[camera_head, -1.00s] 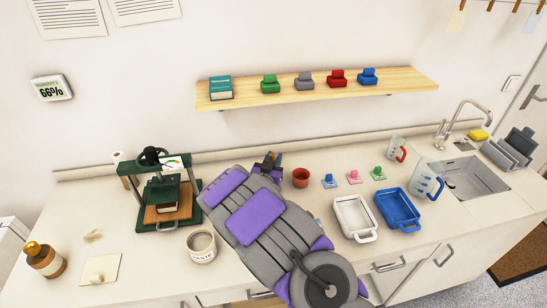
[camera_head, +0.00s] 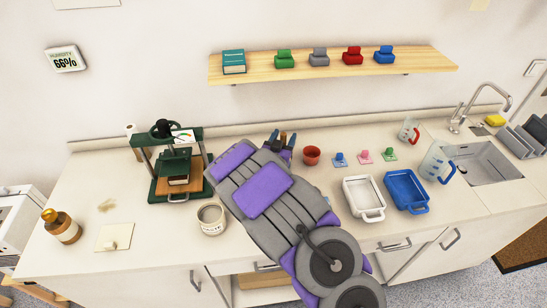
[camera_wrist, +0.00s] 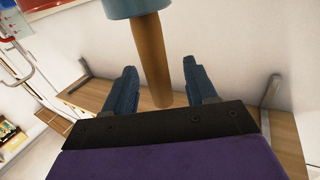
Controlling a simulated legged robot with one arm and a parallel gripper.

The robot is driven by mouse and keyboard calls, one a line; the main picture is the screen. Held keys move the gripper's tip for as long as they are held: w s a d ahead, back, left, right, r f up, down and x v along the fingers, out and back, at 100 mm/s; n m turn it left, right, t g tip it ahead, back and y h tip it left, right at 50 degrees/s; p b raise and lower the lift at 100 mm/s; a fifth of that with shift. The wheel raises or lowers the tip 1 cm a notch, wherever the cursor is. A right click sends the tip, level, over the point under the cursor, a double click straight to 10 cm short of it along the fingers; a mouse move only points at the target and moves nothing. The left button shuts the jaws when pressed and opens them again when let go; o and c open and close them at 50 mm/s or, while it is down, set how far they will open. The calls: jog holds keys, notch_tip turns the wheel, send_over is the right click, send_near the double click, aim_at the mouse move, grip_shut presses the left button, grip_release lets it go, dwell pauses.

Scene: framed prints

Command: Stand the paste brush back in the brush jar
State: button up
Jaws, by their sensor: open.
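My gripper (camera_head: 281,140) is at the back of the counter, left of a red-brown cup (camera_head: 311,155). In the wrist view its two blue fingers (camera_wrist: 163,90) stand apart. A brown wooden handle with a teal end (camera_wrist: 155,55), apparently the paste brush, shows between them, with gaps on both sides. A bit of brown (camera_head: 283,136) shows between the fingers in the head view. A round pale jar with a label (camera_head: 212,218) stands at the front, left of my arm. I cannot tell whether this jar or the cup is the brush jar.
A green press (camera_head: 176,167) stands left of my arm. A white tray (camera_head: 363,196) and a blue tray (camera_head: 407,190) lie to the right, before the sink (camera_head: 490,163). A wooden shelf (camera_head: 433,64) hangs above. The counter's left front holds a brown bottle (camera_head: 62,227).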

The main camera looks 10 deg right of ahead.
jog(key=p+v, duration=0.2)
jog(key=v, duration=1.4)
jog(key=shift+p, duration=0.4)
jog(key=shift+f, duration=0.1)
jog(key=s+a+r+n+g+y, duration=0.35)
jog(key=s+r+g+y, duration=0.35)
jog(key=s+g+y, duration=0.5)
jog(key=s+d+r+g+h, duration=0.1)
jog(key=s+d+r+g, duration=0.1)
jog(key=s, duration=0.7)
jog(key=s+d+r+n+g+h, duration=0.1)
jog(key=s+d+r+g, duration=0.1)
jog(key=s+d, duration=0.3)
jog(key=s+d+r+n+g+h, duration=0.1)
jog(key=s+d+r, duration=0.2)
jog(key=s, duration=1)
jog(key=shift+d+r+g+h, duration=0.25)
jog(key=shift+d+g+h, duration=0.1)
jog(key=shift+g+h, duration=0.05)
